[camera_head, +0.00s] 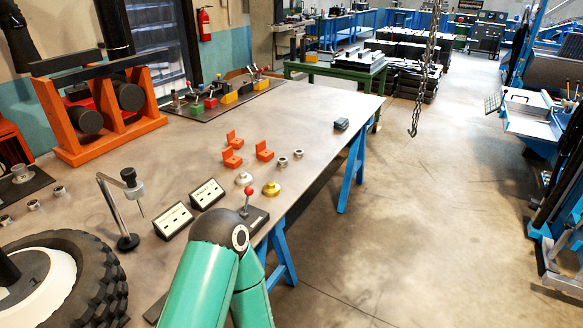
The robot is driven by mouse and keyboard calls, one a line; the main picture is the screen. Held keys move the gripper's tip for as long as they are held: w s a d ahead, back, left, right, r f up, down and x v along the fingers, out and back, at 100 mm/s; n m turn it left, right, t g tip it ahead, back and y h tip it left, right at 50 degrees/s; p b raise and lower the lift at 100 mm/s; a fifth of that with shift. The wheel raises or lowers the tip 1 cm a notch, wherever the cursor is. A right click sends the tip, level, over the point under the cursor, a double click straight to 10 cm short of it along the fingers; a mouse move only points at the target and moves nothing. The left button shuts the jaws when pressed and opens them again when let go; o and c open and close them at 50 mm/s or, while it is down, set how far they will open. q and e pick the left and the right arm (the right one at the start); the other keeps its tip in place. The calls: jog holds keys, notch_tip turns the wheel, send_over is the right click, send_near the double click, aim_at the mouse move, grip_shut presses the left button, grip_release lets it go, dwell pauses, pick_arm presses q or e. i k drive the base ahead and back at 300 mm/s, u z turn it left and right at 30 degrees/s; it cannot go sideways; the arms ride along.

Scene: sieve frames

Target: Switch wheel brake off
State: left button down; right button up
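A lever with a red knob (248,191) stands near the front edge of the workbench, on a dark base plate (258,220). The lever looks roughly upright; its lower part is partly behind the dark elbow joint of my green arm. A large black tyre with a white hub, the wheel (100,283), is at the lower left, cut off by the picture edge. Neither of my grippers is in view.
A stand with a thin probe (128,241) rises beside the label boxes. Orange blocks (233,158), small metal rings (283,161) and a brass piece (271,188) lie behind the lever. A board with several coloured levers (225,97) is at the back. A chain hook (413,130) hangs at right.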

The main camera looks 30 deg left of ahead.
aim_at(249, 191)
jog(key=u, duration=0.2)
jog(key=i, duration=1)
jog(key=u, duration=0.6)
